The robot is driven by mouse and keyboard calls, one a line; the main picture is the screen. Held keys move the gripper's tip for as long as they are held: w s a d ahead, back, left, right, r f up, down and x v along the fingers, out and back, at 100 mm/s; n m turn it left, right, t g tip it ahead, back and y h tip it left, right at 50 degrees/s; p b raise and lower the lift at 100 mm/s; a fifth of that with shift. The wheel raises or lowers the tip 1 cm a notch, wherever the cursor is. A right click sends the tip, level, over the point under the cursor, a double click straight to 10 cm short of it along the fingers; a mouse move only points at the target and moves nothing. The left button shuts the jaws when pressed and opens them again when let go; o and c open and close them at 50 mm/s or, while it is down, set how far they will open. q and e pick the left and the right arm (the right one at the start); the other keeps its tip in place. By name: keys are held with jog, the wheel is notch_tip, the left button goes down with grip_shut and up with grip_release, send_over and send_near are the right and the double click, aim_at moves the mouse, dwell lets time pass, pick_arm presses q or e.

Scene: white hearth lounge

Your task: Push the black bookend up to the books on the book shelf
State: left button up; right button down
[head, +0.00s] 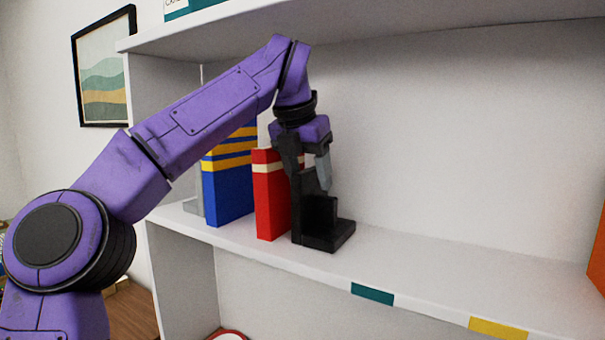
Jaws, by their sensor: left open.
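The black bookend (322,236) stands upright on the white book shelf (430,262), its foot pointing right. Its upright plate is close against the right side of the red book (271,206); I cannot tell if they touch. A blue book with yellow bands (229,192) stands left of the red one. My left gripper (310,180) points down at the bookend's upper part, open, with one finger in front of the plate and the other on its right. The gripper hides part of the bookend's top. My right gripper is not in view.
A grey upright piece (194,206) stands left of the blue book. The shelf is bare right of the bookend as far as an orange object (597,262) at the right edge. An upper shelf (370,27) hangs above my arm. Teal (372,293) and yellow (498,328) labels mark the front edge.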

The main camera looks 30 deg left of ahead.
aim_at(300, 173)
pick_arm(q)
jog(key=v, duration=0.3)
jog(key=shift+w+r+p, duration=0.1)
jog(key=shift+r+p, duration=0.05)
jog(key=shift+p, duration=0.25)
jog(key=s+b, duration=0.1)
jog(key=s+f+b, duration=0.1)
jog(key=shift+s+f, duration=0.1)
jog(key=shift+s, duration=0.2)
jog(key=s+b, duration=0.3)
jog(key=s, duration=0.6)
jog(key=shift+s+d+r, duration=0.2)
jog(key=shift+d+r, duration=0.1)
jog(key=shift+r, duration=0.05)
jog(key=shift+s, duration=0.1)
